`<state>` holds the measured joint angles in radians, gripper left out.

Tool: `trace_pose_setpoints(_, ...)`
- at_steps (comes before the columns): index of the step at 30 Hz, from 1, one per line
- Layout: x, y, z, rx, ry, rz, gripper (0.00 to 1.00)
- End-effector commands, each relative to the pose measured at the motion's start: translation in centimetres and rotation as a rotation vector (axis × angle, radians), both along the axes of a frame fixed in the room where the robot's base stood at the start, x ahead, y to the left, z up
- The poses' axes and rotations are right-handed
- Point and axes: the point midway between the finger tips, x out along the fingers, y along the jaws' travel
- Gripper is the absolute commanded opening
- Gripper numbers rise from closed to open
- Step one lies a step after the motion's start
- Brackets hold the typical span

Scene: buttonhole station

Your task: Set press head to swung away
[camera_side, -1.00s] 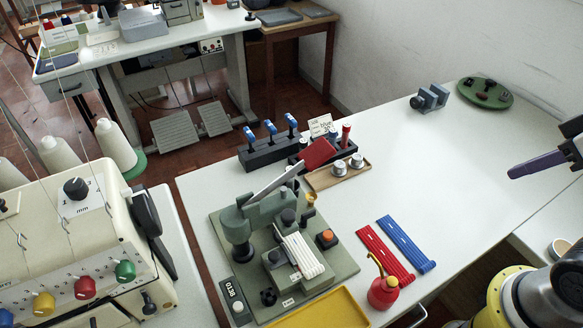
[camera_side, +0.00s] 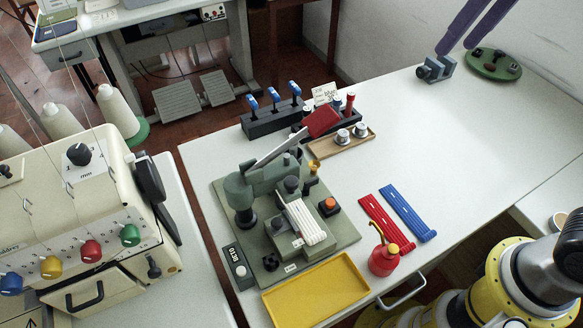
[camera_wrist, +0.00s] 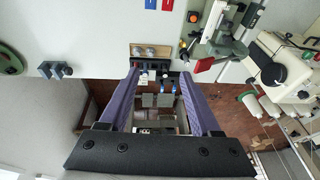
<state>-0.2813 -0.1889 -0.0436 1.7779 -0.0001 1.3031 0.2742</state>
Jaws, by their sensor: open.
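The green press (camera_side: 275,178) stands on a grey-green base plate (camera_side: 335,235) at the left part of the white table. A long metal lever runs from its head up and right to a red handle (camera_side: 321,121). In the wrist view the red handle (camera_wrist: 204,65) shows right of the fingers, with the press (camera_wrist: 222,38) beyond it. A white ribbed piece (camera_side: 305,222) lies on the block beside the head. My gripper (camera_side: 455,48) is open, with two purple fingers at the upper right, well away from the handle.
A grey-blue clamp (camera_side: 436,69) and a green round tray (camera_side: 493,65) sit near the fingers. A red oil can (camera_side: 383,260) and yellow tray (camera_side: 315,290) are in front. The table's right middle is clear.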

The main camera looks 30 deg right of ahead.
Motion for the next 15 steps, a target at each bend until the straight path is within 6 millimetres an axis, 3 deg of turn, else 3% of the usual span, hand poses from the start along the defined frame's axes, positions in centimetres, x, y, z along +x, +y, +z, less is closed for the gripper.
trace_pose_setpoints(3, 3.2, 4.4, -0.2, -0.012, 0.059, 0.067, 0.64)
trace_pose_setpoints(7, 5.8, 9.7, -1.5, -0.034, 0.119, 0.144, 0.64)
trace_pose_setpoints(12, 7.4, 16.8, -4.8, -0.074, 0.184, 0.258, 0.64)
trace_pose_setpoints(15, 7.5, 20.1, -7.0, -0.095, 0.213, 0.315, 0.64)
